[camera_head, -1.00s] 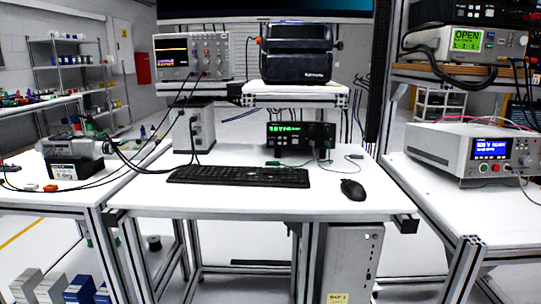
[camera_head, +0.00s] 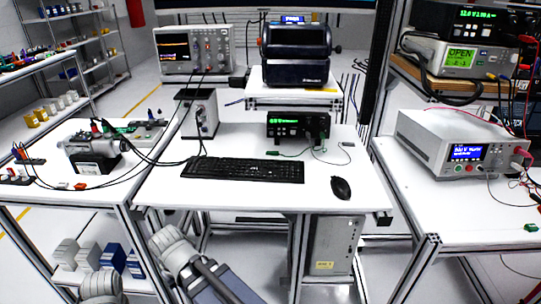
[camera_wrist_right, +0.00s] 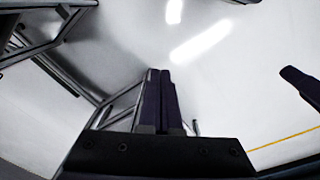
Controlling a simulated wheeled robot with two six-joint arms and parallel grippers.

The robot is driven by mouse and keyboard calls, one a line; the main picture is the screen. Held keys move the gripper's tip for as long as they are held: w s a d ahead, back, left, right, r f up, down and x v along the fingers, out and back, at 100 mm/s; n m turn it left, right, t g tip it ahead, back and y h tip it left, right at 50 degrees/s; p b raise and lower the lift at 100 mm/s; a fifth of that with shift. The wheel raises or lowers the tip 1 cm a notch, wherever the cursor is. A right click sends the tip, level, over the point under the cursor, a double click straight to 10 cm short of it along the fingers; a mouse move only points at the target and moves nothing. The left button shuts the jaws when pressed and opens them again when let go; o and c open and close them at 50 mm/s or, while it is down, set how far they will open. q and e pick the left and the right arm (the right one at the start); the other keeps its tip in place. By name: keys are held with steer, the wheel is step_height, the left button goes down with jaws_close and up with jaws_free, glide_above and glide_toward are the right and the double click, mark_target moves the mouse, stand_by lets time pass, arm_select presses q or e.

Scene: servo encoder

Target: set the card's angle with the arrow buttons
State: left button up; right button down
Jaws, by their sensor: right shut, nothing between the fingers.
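A black keyboard (camera_head: 242,170) lies on the middle white table; its arrow keys are too small to make out. A silver cylindrical motor unit (camera_head: 92,146) sits on a dark block (camera_head: 97,165) on the left table. A pale label shows on the block's front, and I cannot read an angle on it. My right gripper (camera_wrist_right: 160,75) shows in the right wrist view, its dark fingers closed together and empty, above pale floor. Neither gripper's fingers show in the head view.
A mouse (camera_head: 341,188) lies right of the keyboard. Behind are a green-display meter (camera_head: 297,126), an oscilloscope (camera_head: 194,50) and a white box (camera_head: 200,114). A bench instrument (camera_head: 452,142) stands on the right table. Cables cross the left table. The middle table's front strip is clear.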

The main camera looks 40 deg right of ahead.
steer(key=w+d+r+m+p, duration=0.1)
steer(key=w+d+r+p, duration=0.1)
steer(key=r+p, duration=0.35)
steer(key=w+d+r+m+p, duration=0.1)
steer(key=d+r+p, duration=0.1)
steer(key=r+p, duration=0.4)
step_height(320, 180, up, 15)
steer(key=m+t+p, duration=0.6)
steer(key=m+t, duration=0.3)
steer(key=m, duration=0.1)
glide_above(271, 173)
steer(key=shift+s+a, duration=0.15)
steer(key=shift+s, duration=0.3)
steer(key=shift+f, duration=0.2)
step_height(271, 173, down, 9)
steer(key=b, duration=0.8)
steer(key=shift+r, duration=0.2)
steer(key=shift+b, duration=0.35)
steer(key=shift+f+b, duration=0.35)
steer(key=shift+f, duration=0.05)
